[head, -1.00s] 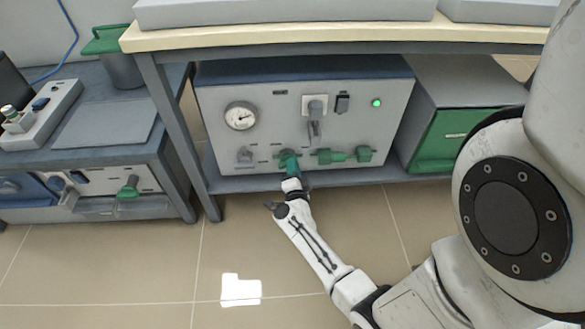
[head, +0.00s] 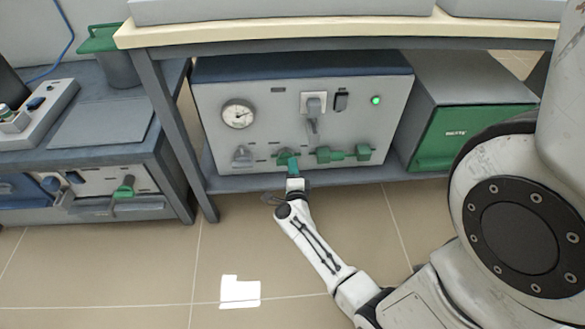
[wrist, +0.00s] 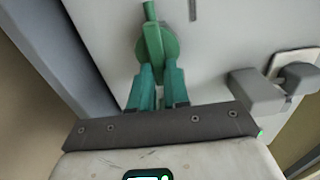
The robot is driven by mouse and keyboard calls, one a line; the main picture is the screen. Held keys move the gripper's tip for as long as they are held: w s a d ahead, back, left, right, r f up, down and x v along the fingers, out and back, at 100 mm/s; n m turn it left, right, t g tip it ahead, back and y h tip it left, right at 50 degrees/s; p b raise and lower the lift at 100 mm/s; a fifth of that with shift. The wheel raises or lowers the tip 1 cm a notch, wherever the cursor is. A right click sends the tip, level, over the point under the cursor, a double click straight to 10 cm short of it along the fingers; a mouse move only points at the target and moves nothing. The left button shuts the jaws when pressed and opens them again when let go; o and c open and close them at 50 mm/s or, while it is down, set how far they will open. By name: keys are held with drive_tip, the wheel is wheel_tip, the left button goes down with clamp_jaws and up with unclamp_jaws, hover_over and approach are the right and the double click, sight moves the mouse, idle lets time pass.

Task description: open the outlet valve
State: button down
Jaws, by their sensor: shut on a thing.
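A green valve handle (head: 283,155) is on the lower front of the grey panel, below and right of the gauge. It also shows in the wrist view (wrist: 152,42), with its narrow end upward and its round hub behind. My gripper (head: 293,166) reaches it from below. In the wrist view its two teal fingers (wrist: 157,80) are shut on the lower part of the handle. No label naming this valve as the outlet can be read.
A grey knob (head: 242,157) is left of the held handle, and green fittings (head: 345,154) are to its right. A round gauge (head: 239,114), a lever (head: 313,122) and a lit green lamp (head: 376,100) are above. A table leg (head: 177,130) stands left.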

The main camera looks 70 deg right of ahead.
drive_tip(key=c, duration=1.1)
unclamp_jaws()
drive_tip(key=p+v, duration=0.3)
drive_tip(key=v, duration=0.8)
drive_tip(key=shift+d+f, duration=0.1)
